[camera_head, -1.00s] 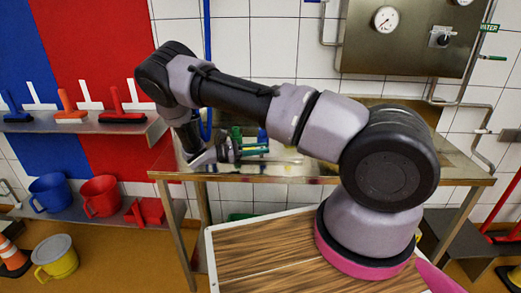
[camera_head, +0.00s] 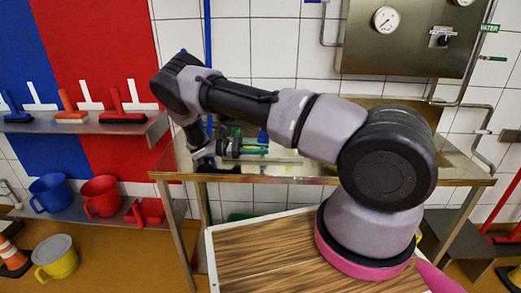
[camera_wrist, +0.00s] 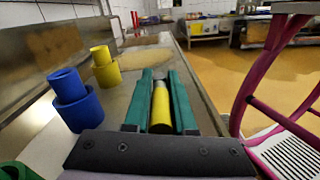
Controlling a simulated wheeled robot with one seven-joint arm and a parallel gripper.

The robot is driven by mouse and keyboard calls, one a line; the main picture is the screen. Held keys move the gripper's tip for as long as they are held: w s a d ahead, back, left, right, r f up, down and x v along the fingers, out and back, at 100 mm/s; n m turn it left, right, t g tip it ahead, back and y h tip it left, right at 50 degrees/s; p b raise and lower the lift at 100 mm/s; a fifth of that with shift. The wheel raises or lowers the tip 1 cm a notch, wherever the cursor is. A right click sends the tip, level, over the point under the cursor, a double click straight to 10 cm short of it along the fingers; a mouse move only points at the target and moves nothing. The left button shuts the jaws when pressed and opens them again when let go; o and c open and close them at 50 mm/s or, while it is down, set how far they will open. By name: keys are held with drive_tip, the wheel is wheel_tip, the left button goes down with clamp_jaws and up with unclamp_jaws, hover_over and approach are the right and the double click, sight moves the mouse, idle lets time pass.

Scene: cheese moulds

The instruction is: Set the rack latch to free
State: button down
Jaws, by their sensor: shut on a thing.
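My gripper (camera_head: 262,148) is low over the steel table in the head view, its green fingers pointing right. In the wrist view the two green fingers (camera_wrist: 161,100) are closed on a yellow cylindrical piece (camera_wrist: 161,112) with a pale grey upper part. The piece lies lengthwise between them. Whether this piece belongs to the rack latch I cannot tell. No latch or latch marking can be made out in either view.
The steel table (camera_head: 400,173) has blue moulds (camera_wrist: 78,105), yellow moulds (camera_wrist: 104,68) and a green mould (camera_wrist: 14,171) left of my fingers in the wrist view. A gauge panel (camera_head: 410,35) hangs on the wall. The table's right part looks clear.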

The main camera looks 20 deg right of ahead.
drive_tip(key=c, duration=0.8)
unclamp_jaws()
drive_tip(key=shift+o, duration=0.2)
drive_tip(key=v, duration=1.1)
